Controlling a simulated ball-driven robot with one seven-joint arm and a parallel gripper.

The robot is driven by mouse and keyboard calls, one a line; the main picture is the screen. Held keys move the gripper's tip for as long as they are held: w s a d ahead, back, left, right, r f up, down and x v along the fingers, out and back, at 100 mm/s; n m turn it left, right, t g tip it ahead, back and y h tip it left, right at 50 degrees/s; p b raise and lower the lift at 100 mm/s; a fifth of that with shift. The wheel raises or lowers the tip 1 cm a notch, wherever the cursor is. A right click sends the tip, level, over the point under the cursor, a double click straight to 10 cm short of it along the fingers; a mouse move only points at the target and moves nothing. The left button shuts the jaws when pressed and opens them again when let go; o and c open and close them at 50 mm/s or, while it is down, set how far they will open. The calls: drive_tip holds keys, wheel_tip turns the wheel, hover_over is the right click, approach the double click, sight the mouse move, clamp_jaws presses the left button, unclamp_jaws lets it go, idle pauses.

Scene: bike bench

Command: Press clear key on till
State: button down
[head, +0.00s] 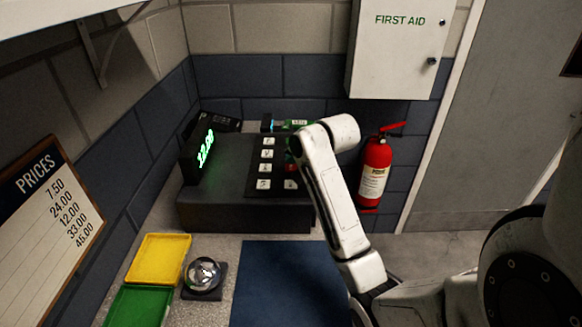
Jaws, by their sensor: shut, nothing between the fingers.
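The dark till (225,165) stands on the bench against the far wall. Its display (206,147) shows green lit digits, slanted and hard to read. A key panel on its top right holds several pale keys (264,169) with markings too small to read. A small red patch (291,169) shows on the panel beside my arm, perhaps a key. My white arm covers the right side of the panel, so I cannot tell which key is clear. My gripper is not visible; the arm's upper end is over the till's right side.
A yellow tray (158,259), a green tray (138,307), a round shiny object (203,274) and a blue mat (285,285) lie in front. A price board (48,218) is left.

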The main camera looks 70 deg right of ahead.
sight(293, 169)
drive_tip(key=shift+f, duration=0.1)
idle(0.3)
drive_tip(key=shift+f, duration=0.5)
idle(0.4)
drive_tip(key=shift+r+p, duration=0.6)
drive_tip(key=shift+p, duration=0.35)
wheel_tip(293, 169, up, 3)
drive_tip(key=p, duration=0.3)
drive_tip(key=shift+f, duration=0.2)
wheel_tip(293, 169, up, 3)
drive_tip(key=shift+r, duration=0.2)
